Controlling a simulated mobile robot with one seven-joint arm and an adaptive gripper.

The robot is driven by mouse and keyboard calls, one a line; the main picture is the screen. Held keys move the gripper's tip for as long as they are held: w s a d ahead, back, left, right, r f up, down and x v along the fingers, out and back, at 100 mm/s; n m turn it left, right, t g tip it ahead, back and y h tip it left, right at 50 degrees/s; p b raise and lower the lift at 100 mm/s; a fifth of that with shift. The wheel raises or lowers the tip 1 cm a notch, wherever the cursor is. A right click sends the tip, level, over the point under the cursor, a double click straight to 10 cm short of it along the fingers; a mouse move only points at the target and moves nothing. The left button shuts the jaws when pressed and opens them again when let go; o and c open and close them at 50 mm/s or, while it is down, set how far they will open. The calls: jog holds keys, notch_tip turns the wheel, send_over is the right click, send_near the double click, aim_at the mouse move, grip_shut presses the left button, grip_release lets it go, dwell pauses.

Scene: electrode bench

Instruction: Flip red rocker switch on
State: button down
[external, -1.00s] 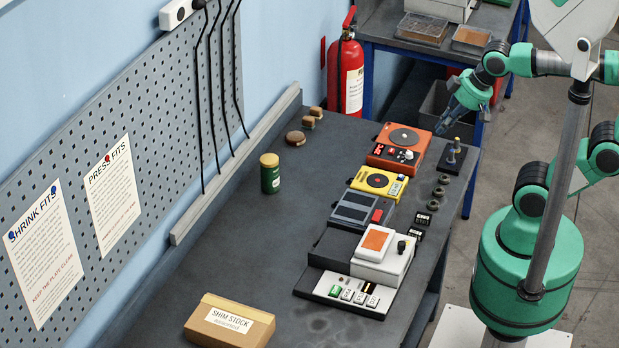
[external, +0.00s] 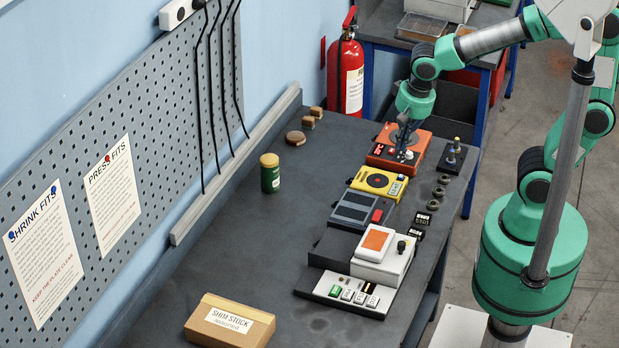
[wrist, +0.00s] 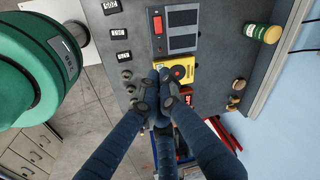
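An orange-red device (external: 418,148) with a dark round disc stands at the far end of the bench. A small red switch part (external: 379,149) with white beside it shows at its front left. My gripper (external: 403,156) points down over this device, its tips close to the front controls. I cannot tell whether they touch. In the wrist view my fingers (wrist: 163,82) are together, with nothing seen between them, and hide much of the orange device. A grey device (external: 354,210) nearer the camera carries a red rectangular switch (external: 377,216), also visible in the wrist view (wrist: 157,25).
A yellow device (external: 396,188) stands between the orange and grey ones. A white box device (external: 385,262) is nearer. A stand with posts (external: 452,157) and several dark rings (external: 440,191) lie right of the devices. A green tin (external: 270,174) stands left; bench space around it is clear.

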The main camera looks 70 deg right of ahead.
aim_at(381, 213)
jog(key=w+a+f+m+g+h+p, duration=0.1)
jog(key=w+a+f+m+g+p, duration=0.1)
jog(key=f+m, duration=0.5)
notch_tip(381, 213, down, 2)
jog(key=shift+w+a+f+p, duration=0.1)
jog(key=shift+w+a+p, duration=0.65)
jog(key=shift+w+a, duration=0.3)
jog(key=f, duration=0.4)
jog(key=d+f+b, duration=0.1)
jog(key=f, duration=0.4)
jog(key=d+f, duration=0.1)
jog(key=f, duration=0.4)
jog(key=shift+b, duration=0.45)
jog(key=shift+s+d+f+b, duration=0.15)
jog(key=shift+d+f+b, duration=0.3)
jog(key=shift+b, duration=0.55)
jog(key=shift+a, duration=0.3)
